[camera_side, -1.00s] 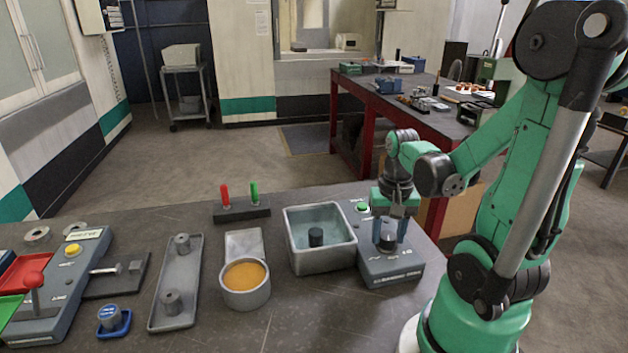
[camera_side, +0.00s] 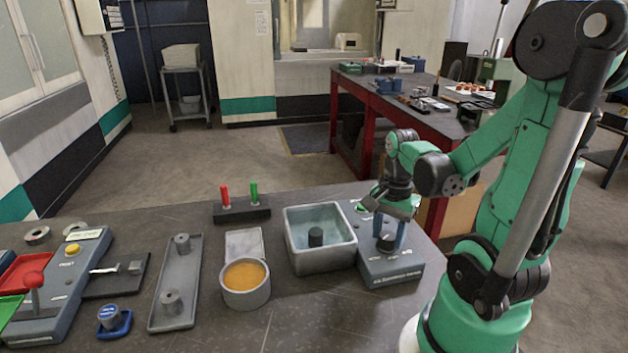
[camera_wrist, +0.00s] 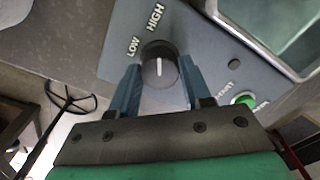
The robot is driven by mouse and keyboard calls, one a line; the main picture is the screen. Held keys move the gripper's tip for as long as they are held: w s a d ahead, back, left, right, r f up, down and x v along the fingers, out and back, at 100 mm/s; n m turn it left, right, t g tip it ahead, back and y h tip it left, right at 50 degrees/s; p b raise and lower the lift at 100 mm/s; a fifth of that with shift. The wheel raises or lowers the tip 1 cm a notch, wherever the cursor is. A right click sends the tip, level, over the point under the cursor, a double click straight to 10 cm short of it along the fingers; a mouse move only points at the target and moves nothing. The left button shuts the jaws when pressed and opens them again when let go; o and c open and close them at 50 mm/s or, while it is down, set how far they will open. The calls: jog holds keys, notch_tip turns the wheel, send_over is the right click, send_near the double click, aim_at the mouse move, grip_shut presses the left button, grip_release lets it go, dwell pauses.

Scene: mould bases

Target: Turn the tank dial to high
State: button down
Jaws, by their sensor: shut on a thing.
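The tank dial (camera_wrist: 159,68) is a dark round knob with a white pointer line, on a blue-grey control box (camera_side: 392,270). In the wrist view the pointer is nearly upright, its upper end toward the HIGH label (camera_wrist: 154,18); the LOW label (camera_wrist: 133,47) is left of the dial. My gripper (camera_side: 390,232) points down over the box, and its blue fingers stand on either side of the dial in the wrist view (camera_wrist: 162,72), shut on it. In the side view the dial (camera_side: 385,243) is partly hidden by the fingers.
A square grey tank (camera_side: 347,262) with a dark post inside stands left of the box. A green button (camera_wrist: 245,99) sits on the box. A pot of orange liquid (camera_side: 245,297), a tray and a lever panel lie farther left.

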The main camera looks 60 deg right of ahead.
aim_at(388, 235)
dwell(0.4)
jog(key=shift+c, duration=1.9)
grip_release()
jog(key=shift+r, duration=2.8)
jog(key=w+a+r+n+t, duration=0.1)
jog(key=w+a+n+t, duration=0.2)
jog(key=w+a+n, duration=0.2)
jog(key=w+a+r+n+t, duration=0.2)
jog(key=w+a+n+t, duration=0.2)
jog(key=a+n, duration=0.6)
jog(key=w+n, duration=0.1)
jog(key=n, duration=0.3)
jog(key=shift+w+a, duration=0.2)
jog(key=shift+w, duration=0.1)
